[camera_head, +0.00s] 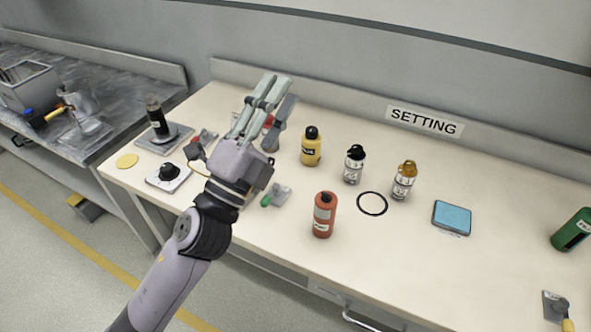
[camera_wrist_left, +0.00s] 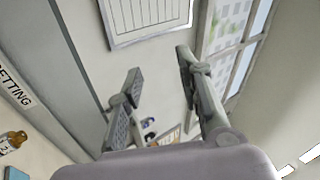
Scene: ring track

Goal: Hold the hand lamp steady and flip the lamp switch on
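My left gripper (camera_head: 272,96) is raised over the back left of the worktable. In the left wrist view its two fingers (camera_wrist_left: 159,68) stand apart with nothing between them, and they point at the wall. I cannot pick out the hand lamp or its switch for certain. A dark upright cylinder (camera_head: 155,117) stands on a grey plate, left of the gripper. A white plate with a black knob (camera_head: 169,171) lies in front of it. Small red and grey parts beside the gripper are partly hidden by it. My right gripper is not in view.
On the table (camera_head: 400,270) stand a yellow bottle (camera_head: 311,150), a red bottle (camera_head: 323,215) and two small bottles. A black ring (camera_head: 372,191), a blue pad (camera_head: 452,216), a green bottle (camera_head: 573,230) and a trowel (camera_head: 556,306) lie further right. The front middle is clear.

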